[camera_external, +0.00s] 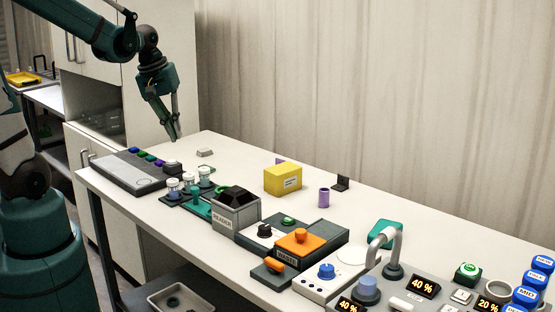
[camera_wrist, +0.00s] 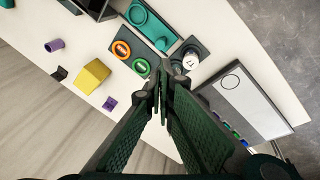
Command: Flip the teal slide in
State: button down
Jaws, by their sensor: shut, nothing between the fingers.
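A teal slide-like piece (camera_external: 198,208) lies on a dark base between the small jars and the grey reader box. It also shows in the wrist view (camera_wrist: 155,32) at the top, with a round teal part at one end. A second teal piece (camera_external: 385,232) sits behind the grey tap; I cannot tell which is meant. My gripper (camera_external: 176,138) is shut and empty, pointing down above the table's far left end, apart from both pieces. In the wrist view its fingertips (camera_wrist: 164,68) meet near the middle.
Several small jars (camera_external: 188,182) stand beside the first teal piece. The reader box (camera_external: 236,213), an orange-topped unit (camera_external: 310,243) and a tap (camera_external: 384,246) line the front. Free table lies around the yellow box.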

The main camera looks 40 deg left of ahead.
jog(key=w+a+f+n+g+h+p, duration=0.2)
jog(key=w+f+n, duration=0.4)
jog(key=f, duration=0.3)
jog(key=shift+a+n+g+p, duration=0.5)
jog(key=shift+a+g, duration=0.3)
jog(key=shift+a, duration=0.45)
jog(key=shift+f, duration=0.1)
jog(key=shift+f, duration=0.15)
send_near(205, 203)
jog(key=shift+s+a+f+b, duration=0.1)
jog(key=shift+s+a+f, duration=0.2)
jog(key=shift+a+f, duration=0.3)
jog(key=shift+s+a+f+b, duration=0.1)
jog(key=shift+s+a+f, duration=0.25)
jog(key=shift+a, duration=0.4)
jog(key=shift+s+a+f+b, duration=0.1)
jog(key=shift+s+a+f, duration=0.1)
jog(key=shift+a+f, duration=0.45)
jog(key=shift+r, duration=0.1)
jog(key=shift+d+b, duration=1.4)
jog(key=shift+d, duration=3.9)
